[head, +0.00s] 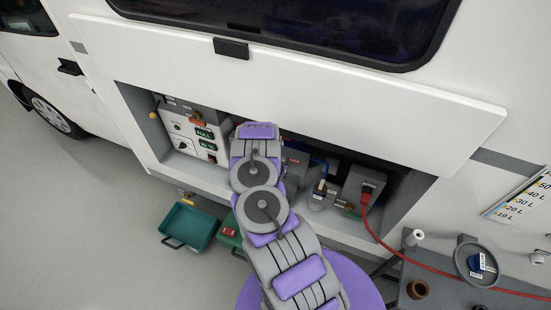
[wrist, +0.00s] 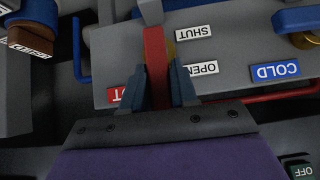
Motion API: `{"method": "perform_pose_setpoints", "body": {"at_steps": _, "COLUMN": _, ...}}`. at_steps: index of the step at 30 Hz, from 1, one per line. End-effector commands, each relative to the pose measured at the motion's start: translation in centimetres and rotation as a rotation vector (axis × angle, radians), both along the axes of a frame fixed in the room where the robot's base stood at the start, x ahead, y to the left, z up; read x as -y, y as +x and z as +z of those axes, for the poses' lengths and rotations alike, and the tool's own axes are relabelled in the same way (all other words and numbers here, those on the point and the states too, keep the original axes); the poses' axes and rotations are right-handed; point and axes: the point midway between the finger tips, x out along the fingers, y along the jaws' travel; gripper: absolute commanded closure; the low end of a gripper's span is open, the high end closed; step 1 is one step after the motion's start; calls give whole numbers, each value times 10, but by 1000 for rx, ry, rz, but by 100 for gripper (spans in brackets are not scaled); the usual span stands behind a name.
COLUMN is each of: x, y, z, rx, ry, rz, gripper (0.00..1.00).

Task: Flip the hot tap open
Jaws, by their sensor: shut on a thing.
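In the wrist view, my gripper (wrist: 160,92) is shut on a red lever (wrist: 155,50), the hot tap's handle. The lever runs from the top of the picture down between the two fingertips. A red label (wrist: 116,95), partly covered by a finger and ending in "T", sits left of the gripper. On the grey panel (wrist: 125,55) to the right of the lever are a SHUT label (wrist: 193,32) and an OPEN label (wrist: 201,68), both upside down. In the head view my arm hides the gripper and lever.
A blue COLD label (wrist: 276,71) and a red pipe (wrist: 270,93) are right of the gripper. A blue pipe (wrist: 82,60) is at left. In the head view, a control unit (head: 190,130) stands left in the open bay. A red hose (head: 400,257) trails right.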

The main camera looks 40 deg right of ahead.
Motion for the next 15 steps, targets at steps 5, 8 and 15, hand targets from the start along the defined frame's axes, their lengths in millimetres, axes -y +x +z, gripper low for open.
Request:
{"method": "perform_pose_setpoints", "body": {"at_steps": 5, "x": 1, "y": -4, "z": 3, "rx": -15, "ry": -14, "rz": 1, "gripper": 100}}
{"method": "perform_pose_setpoints", "body": {"at_steps": 8, "x": 1, "y": -5, "z": 3, "rx": -19, "ry": -16, "rz": 1, "gripper": 100}}
{"method": "perform_pose_setpoints", "body": {"at_steps": 15, "x": 2, "y": -4, "z": 3, "rx": -19, "ry": -18, "rz": 3, "gripper": 100}}
